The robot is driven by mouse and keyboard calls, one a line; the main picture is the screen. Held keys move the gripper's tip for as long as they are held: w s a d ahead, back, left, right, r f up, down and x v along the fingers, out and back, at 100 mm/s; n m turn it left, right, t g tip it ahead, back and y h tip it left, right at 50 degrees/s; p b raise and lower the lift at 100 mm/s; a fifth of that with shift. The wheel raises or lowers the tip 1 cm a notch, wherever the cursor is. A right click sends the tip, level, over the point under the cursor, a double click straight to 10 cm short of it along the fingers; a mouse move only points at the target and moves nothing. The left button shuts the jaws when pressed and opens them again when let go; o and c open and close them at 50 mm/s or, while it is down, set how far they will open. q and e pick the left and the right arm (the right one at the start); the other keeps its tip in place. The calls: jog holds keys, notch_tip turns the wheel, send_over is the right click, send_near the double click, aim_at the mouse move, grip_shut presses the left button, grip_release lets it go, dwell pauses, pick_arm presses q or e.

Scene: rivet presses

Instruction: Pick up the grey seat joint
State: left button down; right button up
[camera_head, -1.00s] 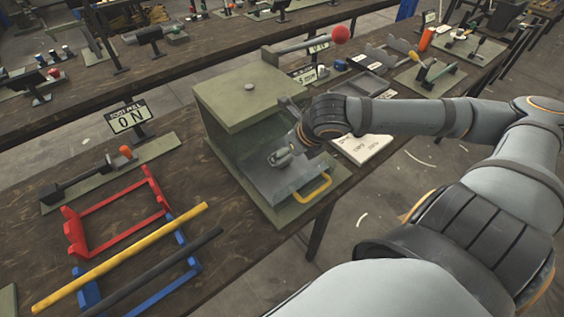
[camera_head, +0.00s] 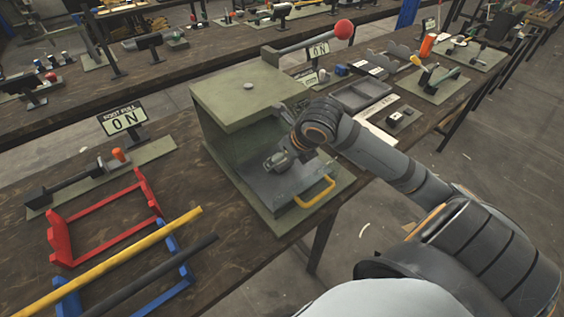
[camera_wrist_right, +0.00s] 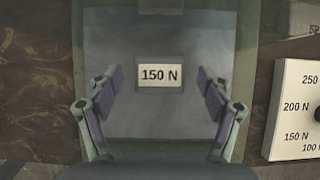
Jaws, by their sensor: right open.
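I cannot clearly make out the grey seat joint in either view. My right gripper (camera_head: 276,160) is over the metal drawer plate (camera_head: 284,188) at the front of the olive-green press (camera_head: 245,100). My left gripper is out of view.
A yellow handle (camera_head: 315,192) is on the drawer front. A red-ball lever (camera_head: 343,29) rises behind the press. A grey tray (camera_head: 362,95) stands behind my right arm. A red frame (camera_head: 62,240), yellow bar (camera_head: 110,262) and dark bar lie at left. A force-scale board (camera_wrist_right: 296,115) is at right.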

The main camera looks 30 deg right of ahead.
aim_at(286, 163)
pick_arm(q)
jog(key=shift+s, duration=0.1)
